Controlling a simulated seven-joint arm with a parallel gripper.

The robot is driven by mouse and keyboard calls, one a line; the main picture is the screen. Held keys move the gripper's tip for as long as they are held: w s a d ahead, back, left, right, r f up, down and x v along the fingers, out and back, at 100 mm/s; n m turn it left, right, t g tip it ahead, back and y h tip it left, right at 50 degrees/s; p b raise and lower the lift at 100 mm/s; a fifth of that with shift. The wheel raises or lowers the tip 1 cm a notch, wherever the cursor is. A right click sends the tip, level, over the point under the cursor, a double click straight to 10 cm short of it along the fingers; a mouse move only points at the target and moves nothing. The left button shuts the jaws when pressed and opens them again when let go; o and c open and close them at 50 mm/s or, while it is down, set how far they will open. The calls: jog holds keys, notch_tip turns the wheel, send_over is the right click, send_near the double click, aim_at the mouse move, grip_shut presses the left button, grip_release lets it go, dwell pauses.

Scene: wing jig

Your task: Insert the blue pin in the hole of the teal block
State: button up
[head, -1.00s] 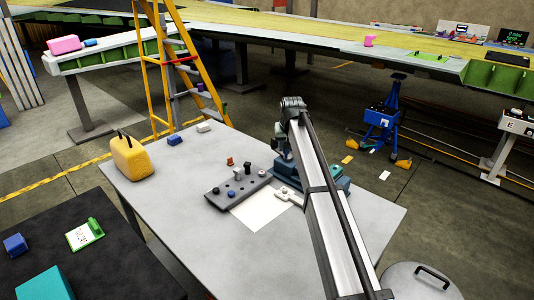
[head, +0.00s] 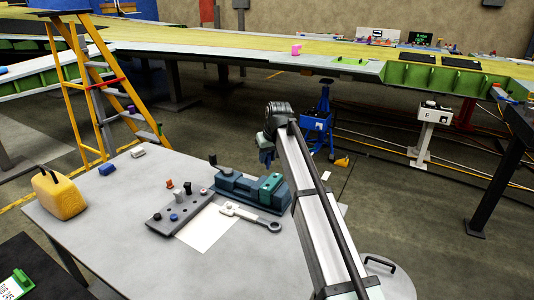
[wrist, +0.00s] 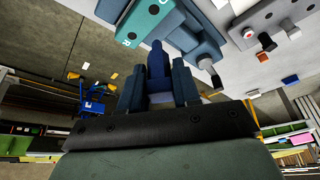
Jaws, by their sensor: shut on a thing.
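The blue pin (wrist: 157,60) is between the two fingers of my gripper (wrist: 157,88) in the wrist view, its narrower tip pointing away from the wrist. The teal block (head: 271,184) sits in a blue-grey vise (head: 238,190) on the table. In the wrist view the teal block (wrist: 138,28) lies just beyond the pin tip, slightly left, with a dark round hole in its face. The pin appears apart from the hole. In the head view my gripper (head: 265,158) is above the vise's far side, and the pin is hard to make out there.
A grey rack (head: 160,224) with several knobs stands left of the vise. A white sheet (head: 208,230) and a grey wrench-like tool (head: 250,217) lie in front. A yellow canister (head: 60,195) stands at the table's left.

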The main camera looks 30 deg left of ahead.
aim_at(268, 168)
jog(key=shift+f, duration=0.15)
jog(key=shift+f, duration=3.05)
jog(key=shift+f, duration=0.2)
jog(key=shift+f, duration=1.15)
jog(key=o, duration=1.1)
jog(key=v, duration=1.3)
jog(key=shift+d+r, duration=0.2)
jog(key=shift+r, duration=0.1)
